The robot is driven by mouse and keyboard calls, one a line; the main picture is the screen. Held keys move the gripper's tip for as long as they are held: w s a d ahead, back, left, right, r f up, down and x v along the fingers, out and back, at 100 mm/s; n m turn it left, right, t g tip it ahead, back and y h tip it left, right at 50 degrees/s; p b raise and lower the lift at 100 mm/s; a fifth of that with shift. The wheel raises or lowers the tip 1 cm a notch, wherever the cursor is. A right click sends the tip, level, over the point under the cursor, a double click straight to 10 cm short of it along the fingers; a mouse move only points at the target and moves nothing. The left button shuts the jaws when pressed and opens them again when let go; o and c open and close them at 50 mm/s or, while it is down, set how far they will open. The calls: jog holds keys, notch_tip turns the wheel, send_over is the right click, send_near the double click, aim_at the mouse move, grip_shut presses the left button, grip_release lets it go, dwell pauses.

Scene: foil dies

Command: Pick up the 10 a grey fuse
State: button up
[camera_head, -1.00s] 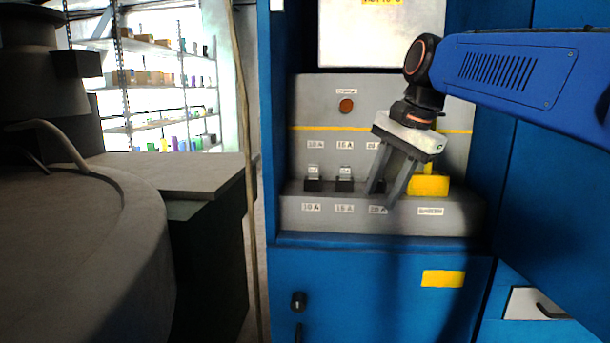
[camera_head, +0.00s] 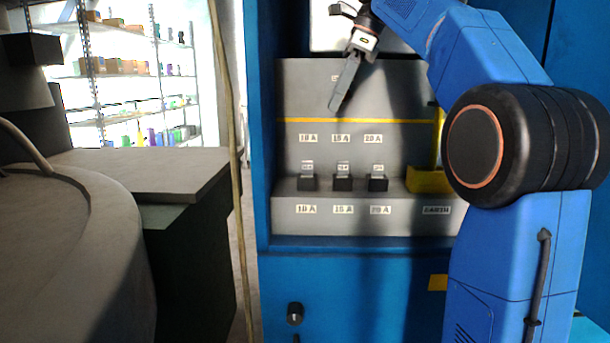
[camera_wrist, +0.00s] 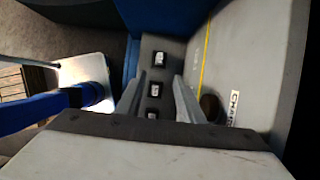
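The 10 A grey fuse (camera_head: 307,166) stands upright in the leftmost black holder on the grey ledge, between two 10 A labels. In the wrist view it appears to be the farthest of the fuses (camera_wrist: 160,58). My gripper (camera_head: 334,106) is up in front of the grey panel, above the fuse row and right of the 10 A fuse, clear of it. The wrist view shows its fingers (camera_wrist: 158,80) apart with nothing held between them. The holder hides the fuse's lower part.
Two similar fuses stand to the right, a middle one (camera_head: 343,167) and the 20 A one (camera_head: 378,168). A yellow block (camera_head: 428,180) sits further right, partly behind my arm. A round knob (camera_wrist: 211,106) projects from the panel. Blue cabinet walls (camera_head: 258,120) flank the recess.

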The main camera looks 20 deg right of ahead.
aim_at(309, 162)
jog(key=x, duration=1.6)
jog(key=shift+f, duration=0.15)
jog(key=shift+d, duration=0.1)
grip_shut()
